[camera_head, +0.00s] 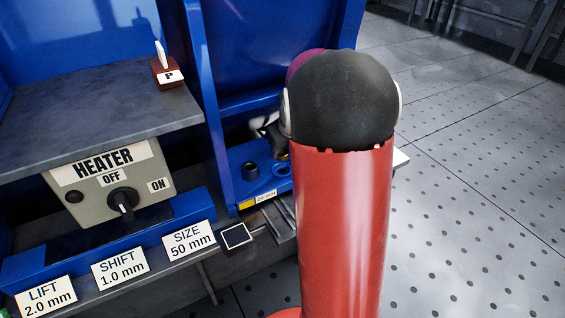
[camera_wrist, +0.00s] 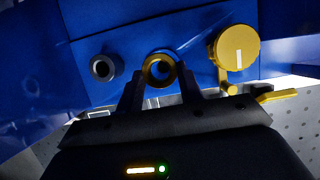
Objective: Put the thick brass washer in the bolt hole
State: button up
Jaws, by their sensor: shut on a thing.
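The brass washer (camera_wrist: 158,70) shows in the wrist view as a thick gold ring, its opening facing the camera. My gripper (camera_wrist: 159,84) is shut on it, with a dark finger on each side. Behind it is a blue surface; I cannot tell whether the ring touches it or is held apart from it. I cannot make out the bolt hole for certain; the ring and fingers cover part of the blue surface. In the head view my red arm hides the washer and most of the gripper.
A dark round bushing (camera_wrist: 103,68) is left of the washer, and a yellow knob (camera_wrist: 238,48) with a white mark is close on the right. The heater box (camera_head: 112,182) and a grey shelf (camera_head: 95,110) stand left of the blue frame. Open floor (camera_head: 475,190) lies right.

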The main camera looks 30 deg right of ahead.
aim_at(284, 159)
jog(key=shift+f+b, duration=0.55)
jog(key=shift+f, duration=1.4)
jog(key=shift+f, duration=0.15)
jog(key=shift+f, duration=0.5)
jog(key=o, duration=1.1)
